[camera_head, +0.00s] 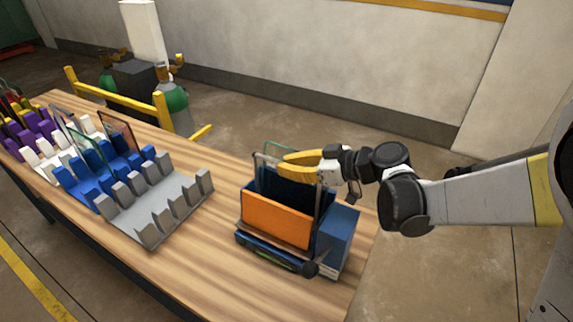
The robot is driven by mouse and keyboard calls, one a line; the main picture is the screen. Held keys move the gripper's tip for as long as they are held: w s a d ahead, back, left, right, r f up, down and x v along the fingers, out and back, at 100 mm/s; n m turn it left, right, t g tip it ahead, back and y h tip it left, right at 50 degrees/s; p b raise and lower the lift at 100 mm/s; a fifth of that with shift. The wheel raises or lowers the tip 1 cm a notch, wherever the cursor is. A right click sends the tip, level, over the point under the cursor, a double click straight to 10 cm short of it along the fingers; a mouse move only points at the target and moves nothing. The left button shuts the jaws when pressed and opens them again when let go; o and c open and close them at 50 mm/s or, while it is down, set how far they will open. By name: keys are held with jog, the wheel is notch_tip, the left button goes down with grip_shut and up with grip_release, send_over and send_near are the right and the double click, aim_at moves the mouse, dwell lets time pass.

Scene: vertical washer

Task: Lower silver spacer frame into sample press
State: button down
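The sample press (277,220) is an open-topped box with an orange front panel and dark blue inside, near the right end of the table. The silver spacer frame (259,157) is a thin grey outline standing upright at the press. Its top edge meets my gripper (282,166), and its lower part goes down behind the orange panel. My gripper's yellow fingers look closed on the frame's top edge, above the press opening. Whether the frame touches the press floor is hidden. A clear, green-edged pane (282,147) stands just behind the frame.
A grey slotted rack (158,210) stands left of the press, with bare wood between. Blue (83,182), white and purple racks continue leftward, some holding upright panes. A blue block (340,240) adjoins the press's right side. Yellow rails (120,104) and gas cylinders stand behind the table.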

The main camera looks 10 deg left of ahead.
jog(key=c, duration=1.5)
grip_release()
jog(key=shift+c, duration=0.2)
jog(key=shift+r+p, duration=2.95)
jog(key=shift+r, duration=1.15)
jog(key=shift+f, duration=0.1)
